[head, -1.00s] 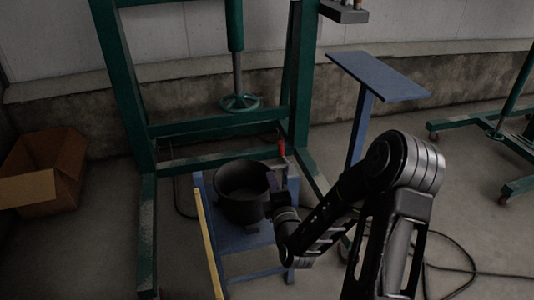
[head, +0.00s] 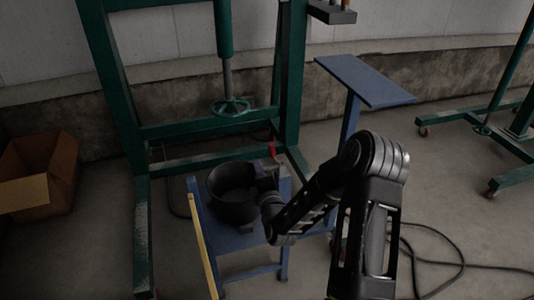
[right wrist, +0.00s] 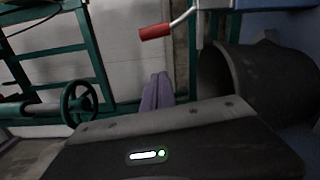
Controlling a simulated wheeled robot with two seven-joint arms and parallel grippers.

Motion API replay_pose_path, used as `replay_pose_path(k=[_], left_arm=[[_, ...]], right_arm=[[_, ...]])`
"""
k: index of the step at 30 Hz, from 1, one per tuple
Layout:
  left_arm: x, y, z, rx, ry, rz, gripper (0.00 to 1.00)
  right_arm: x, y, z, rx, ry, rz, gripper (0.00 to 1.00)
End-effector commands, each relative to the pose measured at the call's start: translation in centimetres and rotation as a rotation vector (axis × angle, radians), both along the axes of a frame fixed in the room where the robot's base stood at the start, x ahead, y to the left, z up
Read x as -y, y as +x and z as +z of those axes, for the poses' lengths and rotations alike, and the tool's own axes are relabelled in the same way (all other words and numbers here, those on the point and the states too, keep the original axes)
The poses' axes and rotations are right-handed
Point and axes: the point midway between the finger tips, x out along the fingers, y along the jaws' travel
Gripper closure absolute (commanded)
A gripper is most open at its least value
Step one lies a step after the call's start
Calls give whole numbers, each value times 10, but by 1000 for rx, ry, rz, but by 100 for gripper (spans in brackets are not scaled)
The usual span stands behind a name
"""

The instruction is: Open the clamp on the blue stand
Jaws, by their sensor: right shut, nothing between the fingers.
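The blue stand (head: 232,240) is low, with a black pot (head: 232,207) on its top. The clamp's red handle (head: 272,150) shows just behind the pot's right side. In the right wrist view the red handle (right wrist: 155,32) lies roughly level on a bent metal lever (right wrist: 183,16), above the fingertips. My right gripper (head: 266,184) is at the pot's right side, close below the handle. In the right wrist view its purple-grey fingers (right wrist: 157,92) are together and empty, apart from the handle in the picture. The clamp's base is hidden. My left gripper is not in view.
A green frame (head: 125,100) with a handwheel (head: 231,108) stands behind the stand. A blue T-shaped post (head: 366,80) stands to the right. A cardboard box (head: 38,175) is at the left. A black cable (head: 440,262) lies on the floor at right.

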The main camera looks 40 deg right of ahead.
Motion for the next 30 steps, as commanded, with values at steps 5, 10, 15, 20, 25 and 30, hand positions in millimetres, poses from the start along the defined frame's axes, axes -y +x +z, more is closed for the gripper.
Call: replay_pose_path(k=[5,10,15,20,25,30], left_arm=[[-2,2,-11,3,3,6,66],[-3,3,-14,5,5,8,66],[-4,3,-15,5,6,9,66],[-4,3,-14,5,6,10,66],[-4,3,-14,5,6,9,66],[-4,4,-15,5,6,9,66]], right_arm=[[16,34,-3,3,0,-4,100],[42,29,1,1,-1,-5,100],[52,27,3,-1,-1,-1,100],[53,27,3,0,-1,0,100],[53,27,3,0,0,-1,100],[54,27,4,3,6,-1,100]])
